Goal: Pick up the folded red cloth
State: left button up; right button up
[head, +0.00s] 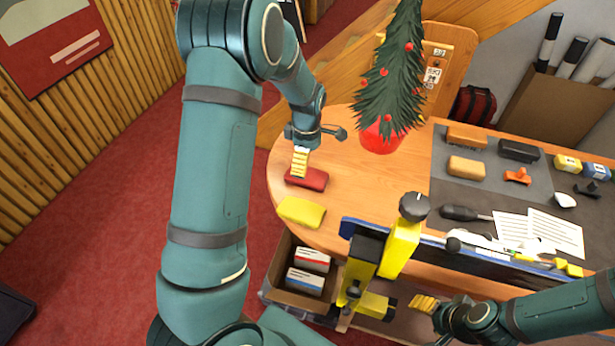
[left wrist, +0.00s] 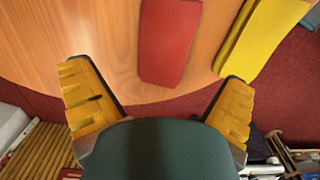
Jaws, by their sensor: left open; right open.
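The folded red cloth (head: 309,179) lies on the wooden table near its rounded left end. In the left wrist view the cloth (left wrist: 168,40) lies ahead of the fingertips, a little right of the middle between them. My left gripper (head: 299,170) is above the cloth's left part in the head view. In the left wrist view its yellow fingers (left wrist: 158,98) are spread wide with nothing between them. My right gripper (head: 425,303) is open and empty at the table's front side, low in the head view.
A folded yellow cloth (head: 301,211) lies close to the red one. A small Christmas tree in a red pot (head: 380,137) stands behind to the right. A yellow and black clamp (head: 400,247) rises at the front edge. Tools and papers (head: 541,233) cover the table's right side.

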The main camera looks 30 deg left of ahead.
aim_at(307, 174)
pick_arm(q)
jog(key=shift+s+d+f, duration=0.1)
jog(key=shift+s+f, duration=0.05)
jog(key=shift+f, duration=2.95)
jog(key=c, duration=1)
